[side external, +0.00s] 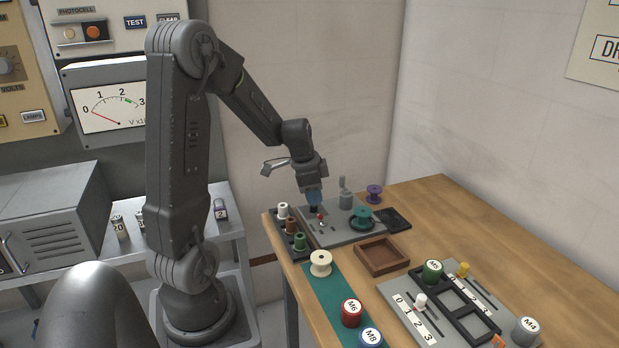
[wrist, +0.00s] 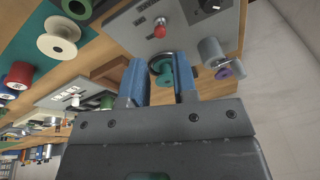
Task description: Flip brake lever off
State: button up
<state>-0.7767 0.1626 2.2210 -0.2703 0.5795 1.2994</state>
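A small lever with a red knob (wrist: 160,29), which I take to be the brake lever, stands on a grey panel (wrist: 118,22). In the side external view the red-tipped lever (side external: 320,216) is near the panel's left part, just below my gripper (side external: 314,203). My gripper points down over the panel. In the wrist view its two blue fingers (wrist: 159,75) are apart with nothing held between them. The lever appears beyond the fingertips, clear of both.
A teal spool (side external: 362,214) and a grey cylinder (side external: 346,199) stand on the panel. A rack of spools (side external: 291,236) borders the left side. A brown tray (side external: 382,257) lies in front.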

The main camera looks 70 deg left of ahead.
jog(key=v, duration=0.5)
jog(key=shift+r, duration=0.25)
jog(key=shift+d, duration=0.1)
jog(key=d+r+n+t, duration=0.1)
jog(key=d+r, duration=0.4)
jog(key=d, duration=0.8)
jog(key=s+d+r+n+t, duration=0.1)
jog(key=s+d+r+n, duration=0.1)
jog(key=s+d, duration=0.7)
jog(key=d+r, duration=0.1)
jog(key=d, duration=0.1)
jog(key=shift+s+d+n+t, duration=0.2)
jog(key=shift+d+n+t, duration=0.1)
jog(key=shift+d+t, duration=0.1)
jog(key=shift+o, duration=0.2)
